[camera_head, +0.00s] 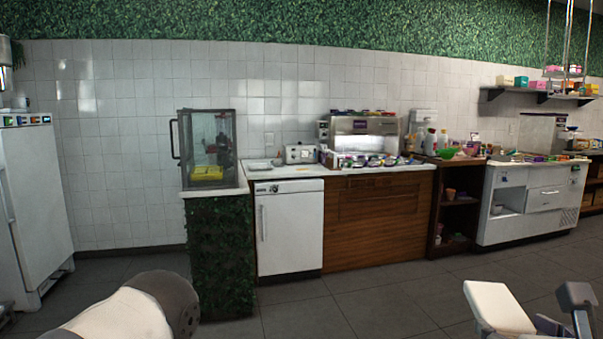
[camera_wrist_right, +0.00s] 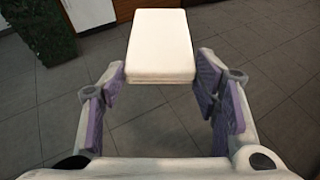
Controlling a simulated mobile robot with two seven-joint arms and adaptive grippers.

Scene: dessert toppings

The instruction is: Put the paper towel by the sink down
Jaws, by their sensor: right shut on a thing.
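The paper towel is a white, flat, block-like stack (camera_head: 497,305) at the bottom right of the head view. It also fills the upper middle of the right wrist view (camera_wrist_right: 160,42). My right gripper (camera_wrist_right: 158,78) is shut on its near end, with purple-padded fingers on both sides. The towel is held out ahead of the fingers, above the floor. Part of the right gripper (camera_head: 555,318) shows at the lower right of the head view. My left gripper is not visible; only a left arm link shows at the bottom left. I cannot make out a sink.
A counter (camera_head: 388,170) along the tiled wall carries a glass display case (camera_head: 208,145), a metal machine (camera_head: 362,130) and several small items. A white under-counter appliance (camera_head: 290,228) stands below. A white fridge (camera_head: 38,205) is at left, a white cabinet (camera_head: 510,208) at right. The grey floor (camera_head: 360,280) between is clear.

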